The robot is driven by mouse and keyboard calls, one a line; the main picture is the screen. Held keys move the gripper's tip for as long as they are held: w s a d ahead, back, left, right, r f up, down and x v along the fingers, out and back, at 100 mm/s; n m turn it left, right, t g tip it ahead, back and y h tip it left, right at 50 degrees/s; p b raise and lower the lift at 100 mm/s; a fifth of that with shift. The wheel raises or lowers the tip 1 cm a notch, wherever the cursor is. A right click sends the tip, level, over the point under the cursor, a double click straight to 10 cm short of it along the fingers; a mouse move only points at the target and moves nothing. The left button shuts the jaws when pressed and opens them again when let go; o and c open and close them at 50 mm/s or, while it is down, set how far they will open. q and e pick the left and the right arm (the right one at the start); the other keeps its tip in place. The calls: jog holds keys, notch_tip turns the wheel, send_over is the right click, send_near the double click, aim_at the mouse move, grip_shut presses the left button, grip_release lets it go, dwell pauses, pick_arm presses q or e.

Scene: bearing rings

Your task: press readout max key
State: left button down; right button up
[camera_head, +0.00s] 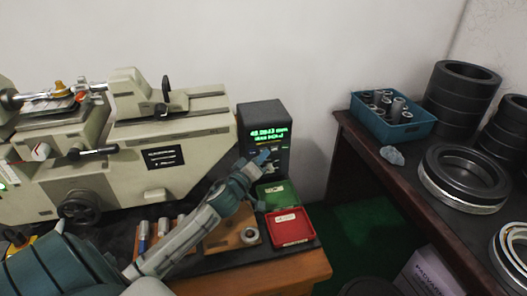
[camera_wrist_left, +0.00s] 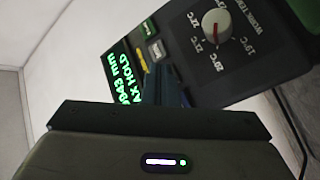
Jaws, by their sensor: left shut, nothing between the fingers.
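The readout (camera_head: 264,118) is a dark box with a lit green display, standing at the right of the cream measuring machine. In the left wrist view the readout (camera_wrist_left: 185,55) shows green digits in mm and "MAX HOLD", a row of small keys (camera_wrist_left: 149,42) and a round white knob (camera_wrist_left: 216,26). My left gripper (camera_head: 264,157) is shut and empty, its fingertips at the lower front of the readout. In the left wrist view the shut fingertips (camera_wrist_left: 160,72) are close to the keys and hide part of that row. I cannot tell whether they touch. My right gripper is not in view.
The measuring machine (camera_head: 170,135) fills the left. A green tray (camera_head: 284,197) and red tray (camera_head: 291,229) lie below the readout. A small ring (camera_head: 249,236) lies on a wooden board. The right-hand bench holds a blue bin (camera_head: 408,130) and large dark rings (camera_head: 465,172).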

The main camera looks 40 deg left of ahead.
pick_arm(q)
jog(key=shift+s+d, duration=0.5)
jog(key=shift+s+d, duration=1.6)
jog(key=shift+d, duration=0.3)
